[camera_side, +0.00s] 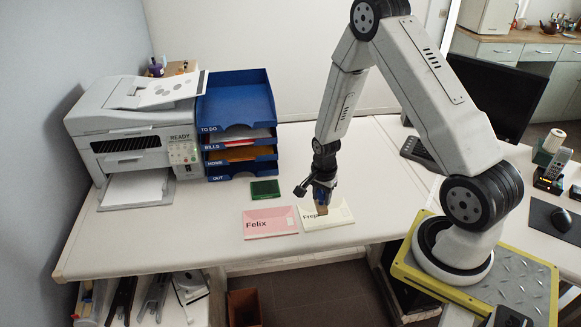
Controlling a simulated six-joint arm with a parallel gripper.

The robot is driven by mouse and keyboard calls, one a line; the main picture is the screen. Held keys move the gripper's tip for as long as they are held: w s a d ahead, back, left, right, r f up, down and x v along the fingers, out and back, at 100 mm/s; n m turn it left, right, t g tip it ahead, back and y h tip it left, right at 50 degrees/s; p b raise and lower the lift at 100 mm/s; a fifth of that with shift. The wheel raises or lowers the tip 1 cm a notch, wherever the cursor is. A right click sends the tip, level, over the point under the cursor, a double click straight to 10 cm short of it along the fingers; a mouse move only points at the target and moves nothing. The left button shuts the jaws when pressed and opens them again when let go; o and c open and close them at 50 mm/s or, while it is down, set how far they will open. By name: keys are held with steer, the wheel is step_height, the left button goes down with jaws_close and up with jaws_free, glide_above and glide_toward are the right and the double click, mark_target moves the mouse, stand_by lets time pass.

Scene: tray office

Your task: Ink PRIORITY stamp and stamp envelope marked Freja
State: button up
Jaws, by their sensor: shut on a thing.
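My gripper (321,190) is shut on a small brown stamp (322,209), held at the cream envelope (340,215) marked Freja. The gripper and stamp hide part of this envelope and cover the end of its name. I cannot tell whether the stamp touches the paper. A pink envelope (270,222) marked Felix lies just left of it. A dark green ink pad (265,189) lies behind the pink envelope, in front of the trays. The lettering on the stamp's face is not visible.
Blue stacked trays (239,127) labelled TO DO, BILLS, HOME and OUT stand at the back. A printer (135,135) is at the left. A keyboard (418,150) and monitor (492,95) are at the right. The desk's front edge (200,262) is close to the envelopes.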

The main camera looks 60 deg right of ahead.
steer(key=shift+f, duration=2.75)
steer(key=shift+f, duration=0.55)
steer(key=shift+r, duration=3.5)
